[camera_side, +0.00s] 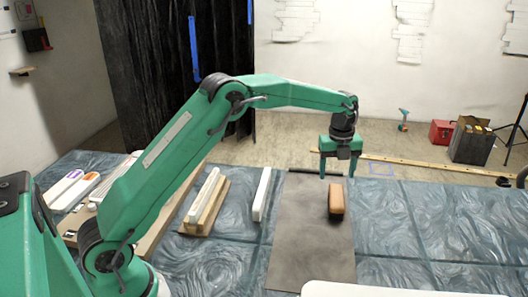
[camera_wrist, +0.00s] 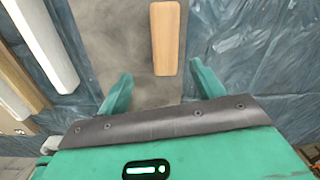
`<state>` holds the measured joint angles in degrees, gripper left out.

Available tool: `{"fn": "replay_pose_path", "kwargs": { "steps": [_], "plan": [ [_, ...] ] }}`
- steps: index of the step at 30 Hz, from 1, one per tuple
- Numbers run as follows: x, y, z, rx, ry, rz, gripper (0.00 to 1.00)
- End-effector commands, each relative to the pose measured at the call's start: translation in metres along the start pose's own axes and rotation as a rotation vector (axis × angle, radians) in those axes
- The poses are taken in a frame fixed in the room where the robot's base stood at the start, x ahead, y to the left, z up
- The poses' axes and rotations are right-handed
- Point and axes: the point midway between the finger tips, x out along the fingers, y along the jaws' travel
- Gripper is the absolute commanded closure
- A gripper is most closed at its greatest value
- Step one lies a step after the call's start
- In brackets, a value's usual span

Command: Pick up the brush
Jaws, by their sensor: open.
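The brush appears to be the brown wooden block (camera_side: 336,200) lying on a dark grey mat (camera_side: 300,250) in the side view. No bristles can be made out. My gripper (camera_side: 338,174) points down, open and empty, above the mat just behind the brush in the side view. In the wrist view the brush's near end lies just beyond the gap between the fingertips (camera_wrist: 160,78), roughly centred.
A white bar (camera_side: 262,194) stands left of the mat. Further left are a white bar on wooden strips (camera_side: 205,205) and a long wooden board (camera_side: 172,215). A white object's edge (camera_side: 390,290) shows at the front. The blue-green table cover (camera_side: 415,225) is clear right of the mat.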

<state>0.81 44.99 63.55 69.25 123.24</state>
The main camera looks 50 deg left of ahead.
Motion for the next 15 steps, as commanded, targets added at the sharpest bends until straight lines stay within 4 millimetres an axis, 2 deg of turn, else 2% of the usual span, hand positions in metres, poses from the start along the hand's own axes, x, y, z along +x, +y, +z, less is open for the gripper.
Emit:
{"fn": "replay_pose_path", "kwargs": {
  "steps": [3,6,15],
  "plan": [
    [0.023,-0.008,0.005,0.094,0.012,0.017,0.33],
    [0.034,-0.012,0.007,0.15,0.019,0.025,0.33],
    [0.042,-0.015,0.008,0.194,0.025,0.031,0.33]
  ]
}}
